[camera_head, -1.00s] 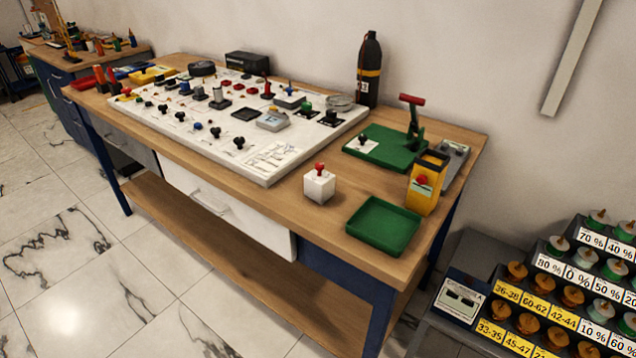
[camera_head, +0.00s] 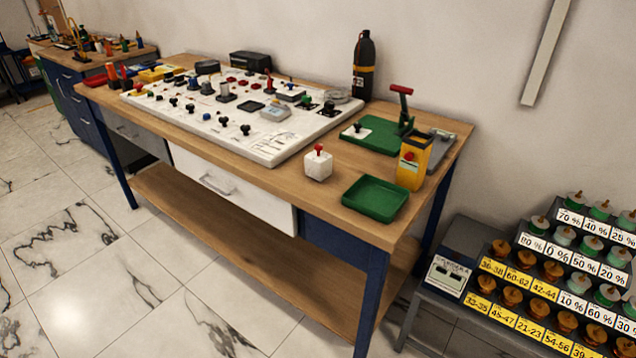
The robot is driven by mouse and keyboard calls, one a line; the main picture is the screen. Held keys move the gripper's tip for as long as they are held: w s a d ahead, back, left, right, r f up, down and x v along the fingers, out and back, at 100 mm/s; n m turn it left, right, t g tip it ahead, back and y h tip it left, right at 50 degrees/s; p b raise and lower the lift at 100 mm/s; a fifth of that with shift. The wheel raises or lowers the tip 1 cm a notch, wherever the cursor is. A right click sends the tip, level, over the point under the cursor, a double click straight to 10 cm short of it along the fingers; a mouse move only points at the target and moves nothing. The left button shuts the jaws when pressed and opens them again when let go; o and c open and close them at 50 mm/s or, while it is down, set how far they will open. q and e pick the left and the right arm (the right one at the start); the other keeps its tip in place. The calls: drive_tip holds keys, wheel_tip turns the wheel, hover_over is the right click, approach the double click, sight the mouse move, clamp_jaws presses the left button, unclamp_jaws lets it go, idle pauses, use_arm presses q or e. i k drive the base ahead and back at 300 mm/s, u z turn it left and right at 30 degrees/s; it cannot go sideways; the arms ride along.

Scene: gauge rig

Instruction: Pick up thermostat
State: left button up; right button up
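No thing in view is clearly marked as a thermostat. A small pale grey device with a light bluish face (camera_head: 275,112) lies on the white panel (camera_head: 262,152) on the workbench; I cannot tell whether it is the thermostat. Small knobs, plugs and switches in black, red, blue and green stand around it on the panel. Neither of my grippers shows in the head view.
The wooden workbench (camera_head: 285,188) also holds a white cube with a red knob (camera_head: 318,163), a green tray (camera_head: 375,198), a yellow box (camera_head: 412,163) and a dark bottle (camera_head: 363,68). A stepped rack (camera_head: 498,318) stands right. Tiled floor (camera_head: 130,290) in front is clear.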

sight(319, 168)
drive_tip(key=k, duration=0.15)
drive_tip(key=u, duration=1.75)
drive_tip(key=i, duration=1.2)
drive_tip(key=z, duration=1.75)
